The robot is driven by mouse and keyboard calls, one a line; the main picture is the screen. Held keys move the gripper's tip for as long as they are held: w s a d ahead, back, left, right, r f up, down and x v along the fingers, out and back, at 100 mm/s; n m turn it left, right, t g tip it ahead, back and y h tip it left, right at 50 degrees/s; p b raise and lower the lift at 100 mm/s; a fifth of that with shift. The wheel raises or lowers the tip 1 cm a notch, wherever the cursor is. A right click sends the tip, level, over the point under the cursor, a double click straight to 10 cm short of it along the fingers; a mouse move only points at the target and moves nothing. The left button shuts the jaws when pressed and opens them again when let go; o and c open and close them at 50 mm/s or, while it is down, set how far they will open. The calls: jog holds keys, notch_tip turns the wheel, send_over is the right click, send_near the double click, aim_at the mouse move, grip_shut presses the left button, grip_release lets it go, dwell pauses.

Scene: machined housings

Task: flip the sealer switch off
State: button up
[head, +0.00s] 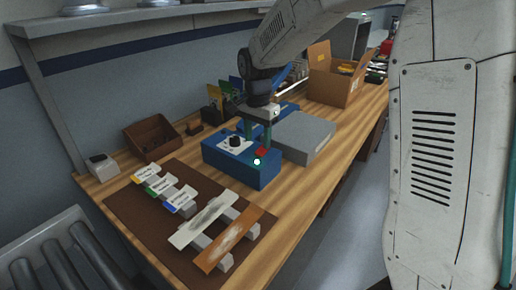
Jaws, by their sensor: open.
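A blue box (241,171), which looks like the sealer, sits on the wooden bench in the middle of the head view. Its top has a pale panel with a black knob (235,141). A small red switch (261,152) is near its right end, with a bright whitish-green light (257,161) beside it. My gripper (257,136) points down just above and behind the red switch. Its jaws are open, with nothing seen between them. I cannot tell whether a fingertip touches the box. The switch's exact tilt is too small to read.
A grey flat case (304,138) lies close right of the blue box. A brown mat (130,205) with labelled tags and two strips (228,240) lies in front.

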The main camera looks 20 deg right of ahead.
aim_at(258, 154)
jog(key=shift+f, duration=2.2)
jog(key=c, duration=1)
jog(key=shift+w+d+r+g+y, duration=0.2)
jog(key=shift+d+g+y, duration=0.15)
jog(key=shift+g+y, duration=0.4)
jog(key=y, duration=0.1)
jog(key=g, duration=0.1)
jog(key=y, duration=0.1)
jog(key=shift+w+d+r+y, duration=0.2)
jog(key=shift+d+r+y, duration=0.05)
jog(key=shift+y, duration=0.1)
jog(key=o, duration=1)
